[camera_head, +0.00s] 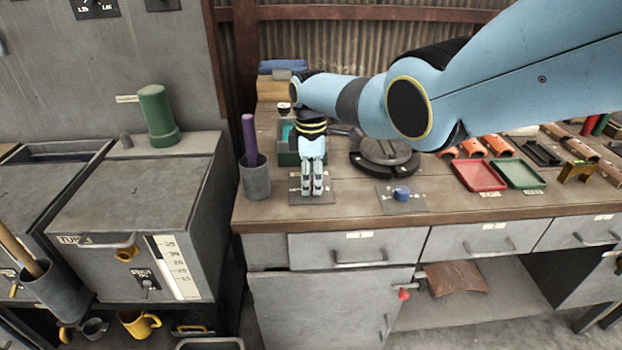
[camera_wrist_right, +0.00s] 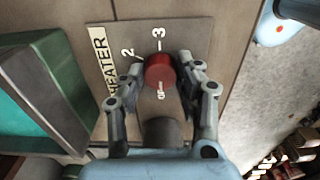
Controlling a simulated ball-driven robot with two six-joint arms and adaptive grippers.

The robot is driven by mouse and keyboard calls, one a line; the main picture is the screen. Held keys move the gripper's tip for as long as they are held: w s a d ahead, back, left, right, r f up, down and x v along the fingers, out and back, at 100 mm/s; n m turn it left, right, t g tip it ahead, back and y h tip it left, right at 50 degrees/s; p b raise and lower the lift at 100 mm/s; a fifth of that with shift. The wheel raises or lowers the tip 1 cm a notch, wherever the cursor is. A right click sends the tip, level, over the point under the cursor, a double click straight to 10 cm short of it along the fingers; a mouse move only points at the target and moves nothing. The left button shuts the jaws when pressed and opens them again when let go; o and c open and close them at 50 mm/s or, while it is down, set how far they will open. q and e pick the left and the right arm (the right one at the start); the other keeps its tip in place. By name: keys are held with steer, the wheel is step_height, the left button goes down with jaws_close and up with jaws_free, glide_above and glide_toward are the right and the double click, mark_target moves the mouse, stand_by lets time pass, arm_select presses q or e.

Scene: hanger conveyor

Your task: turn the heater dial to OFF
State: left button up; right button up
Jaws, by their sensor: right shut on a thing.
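The heater dial is a red round knob (camera_wrist_right: 159,69) on a grey plate (camera_wrist_right: 195,32) lettered HEATER, with marks 2, 3 and OFF around it. In the wrist view OFF shows just below the knob, 3 above it and 2 to its left. I cannot make out which mark the knob points to. My right gripper (camera_wrist_right: 160,78) points down with its fingers on either side of the knob, shut on it. In the head view the right gripper (camera_head: 312,188) stands over the small plate at the bench's front left and hides most of the dial. My left gripper is out of view.
A blue knob (camera_head: 401,194) on its own plate is to the right. A grey cup (camera_head: 255,178) with a purple rod stands close on the left. A green bin (camera_wrist_right: 40,95) is beside the plate. Red (camera_head: 479,175) and green (camera_head: 519,174) trays lie further right.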

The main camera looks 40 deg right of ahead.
mark_target(311, 182)
stand_by(0.4)
steer(key=o, duration=1.2)
steer(key=shift+c, duration=0.2)
step_height(311, 182, up, 12)
